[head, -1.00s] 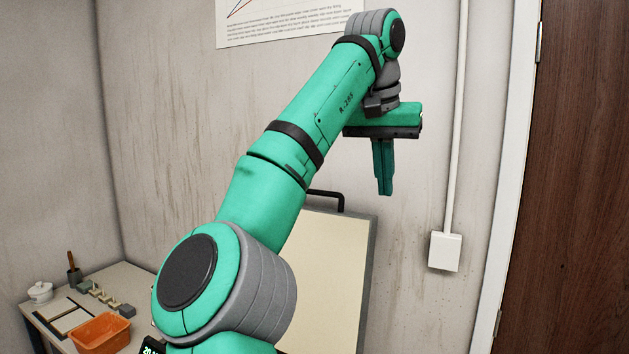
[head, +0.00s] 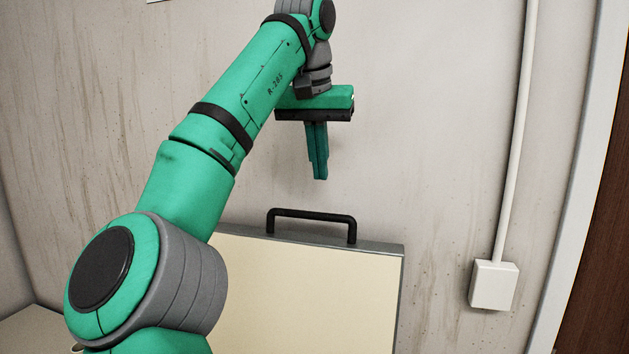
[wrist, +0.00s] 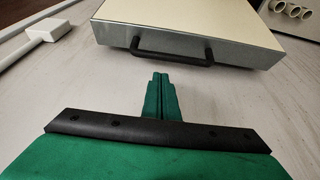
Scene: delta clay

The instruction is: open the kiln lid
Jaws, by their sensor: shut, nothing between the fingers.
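The kiln lid (head: 310,290) shows in the head view as a cream panel with a grey edge, standing up near the wall. A black bar handle (head: 312,214) sits on its top edge. In the wrist view the lid (wrist: 200,22) is a pale slab with a grey side, and the handle (wrist: 172,56) is on the side facing me. My gripper (head: 319,178) points down above the handle in the head view, apart from it. Its green fingers (wrist: 160,76) are together and empty in the wrist view. My arm hides the lid's left part; the kiln body is not clearly seen.
A white wall box (head: 493,286) with a vertical conduit (head: 518,140) is right of the lid. A brown door (head: 600,260) is at the far right. A table corner (head: 35,330) shows at lower left. The wall around my gripper is bare.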

